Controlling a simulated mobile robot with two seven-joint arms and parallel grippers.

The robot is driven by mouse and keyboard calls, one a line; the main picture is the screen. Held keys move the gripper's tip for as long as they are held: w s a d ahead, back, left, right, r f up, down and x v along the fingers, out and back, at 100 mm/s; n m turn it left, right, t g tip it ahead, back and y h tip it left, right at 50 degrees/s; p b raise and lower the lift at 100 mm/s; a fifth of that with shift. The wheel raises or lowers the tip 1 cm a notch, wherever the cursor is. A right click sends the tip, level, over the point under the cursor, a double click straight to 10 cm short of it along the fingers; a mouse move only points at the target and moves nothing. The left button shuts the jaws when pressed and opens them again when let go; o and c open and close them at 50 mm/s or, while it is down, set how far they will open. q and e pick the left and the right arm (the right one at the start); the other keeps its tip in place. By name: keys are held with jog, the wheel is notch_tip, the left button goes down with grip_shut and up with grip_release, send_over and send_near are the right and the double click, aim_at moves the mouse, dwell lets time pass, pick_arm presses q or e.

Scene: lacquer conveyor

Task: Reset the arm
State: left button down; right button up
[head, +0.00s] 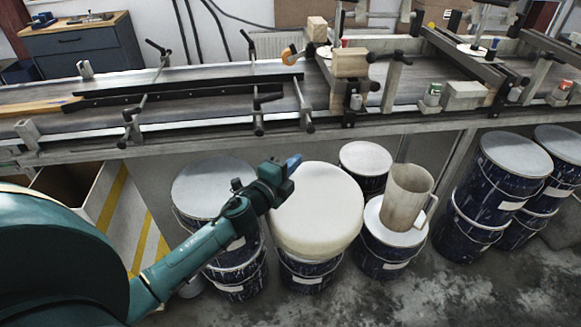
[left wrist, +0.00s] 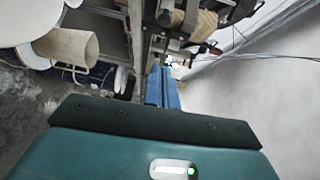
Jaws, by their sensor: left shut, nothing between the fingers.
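My left arm comes in from the left in the head view, teal with a dark wrist. My left gripper (head: 292,161) has blue fingers that are shut with nothing between them. It shows in front of the conveyor's near side, by the upper left edge of a round cream-topped stool or drum (head: 318,205). In the left wrist view the blue fingers (left wrist: 162,88) lie together, pointing away toward the conveyor frame. My right gripper is in neither view.
The conveyor (head: 200,92) with rails and clamps runs across the back. Several dark blue drums (head: 512,158) stand below it. A beige jug (head: 405,195) stands on a drum lid and also shows in the left wrist view (left wrist: 66,47). A dark cabinet (head: 82,45) stands back left.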

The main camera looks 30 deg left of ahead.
pick_arm(q)
jog(key=s+d+f+n+g, duration=0.2)
jog(key=s+d+f+n, duration=0.1)
jog(key=s, duration=0.5)
jog(key=s+d+f+n+g, duration=0.2)
jog(key=s+d+f+n, duration=0.2)
jog(key=s+n, duration=0.4)
jog(key=s+d+f+n+g+h+p, duration=0.1)
jog(key=s+d+f+n+g, duration=0.2)
jog(key=s, duration=0.6)
notch_tip(320, 180, down, 3)
jog(key=shift+s+d+n, duration=0.4)
jog(key=shift+d+n, duration=0.15)
jog(key=shift+n, duration=0.65)
